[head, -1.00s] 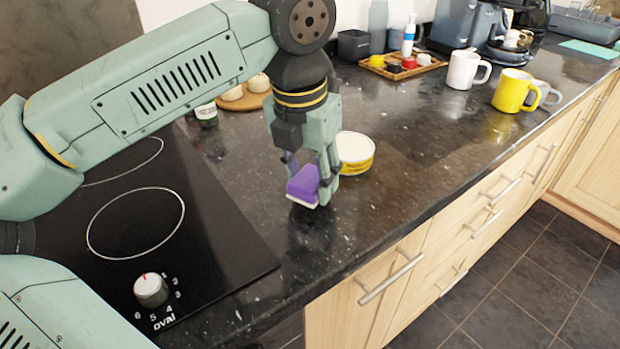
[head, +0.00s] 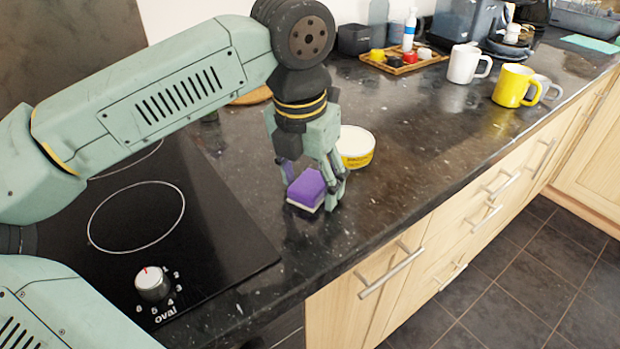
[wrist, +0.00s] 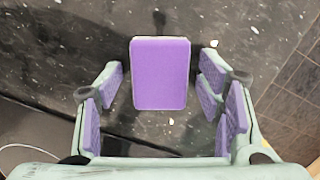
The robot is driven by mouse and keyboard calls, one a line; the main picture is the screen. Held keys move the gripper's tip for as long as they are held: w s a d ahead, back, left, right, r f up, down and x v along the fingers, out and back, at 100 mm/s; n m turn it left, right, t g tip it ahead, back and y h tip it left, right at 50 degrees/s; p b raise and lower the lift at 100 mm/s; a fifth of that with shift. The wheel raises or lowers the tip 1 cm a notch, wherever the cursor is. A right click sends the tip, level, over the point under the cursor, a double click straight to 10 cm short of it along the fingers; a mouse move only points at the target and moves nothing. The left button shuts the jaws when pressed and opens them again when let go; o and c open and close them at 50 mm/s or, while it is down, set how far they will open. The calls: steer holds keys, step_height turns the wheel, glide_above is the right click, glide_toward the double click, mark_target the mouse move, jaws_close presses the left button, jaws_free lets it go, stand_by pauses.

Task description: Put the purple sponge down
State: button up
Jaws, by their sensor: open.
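The purple sponge (head: 307,188) has a purple top and a pale underside. It rests on the dark granite worktop beside the hob. In the wrist view the sponge (wrist: 160,74) lies between my fingertips, with a gap on each side. My gripper (head: 312,185) is open around it and points down; it also shows in the wrist view (wrist: 168,82) with purple pads on its fingers. In the head view a finger stands just right of the sponge.
A yellow-and-white tub (head: 355,147) stands close behind my gripper. The black hob (head: 215,255) lies to the left. A white mug (head: 466,64), a yellow mug (head: 513,86) and a wooden tray (head: 428,61) stand farther back. The worktop's front edge is near; granite right of the gripper is clear.

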mark_target(304, 190)
step_height(304, 190, up, 12)
steer(key=s+a, duration=0.1)
steer(key=shift+s, duration=0.3)
steer(key=shift+r, duration=0.1)
stand_by(0.3)
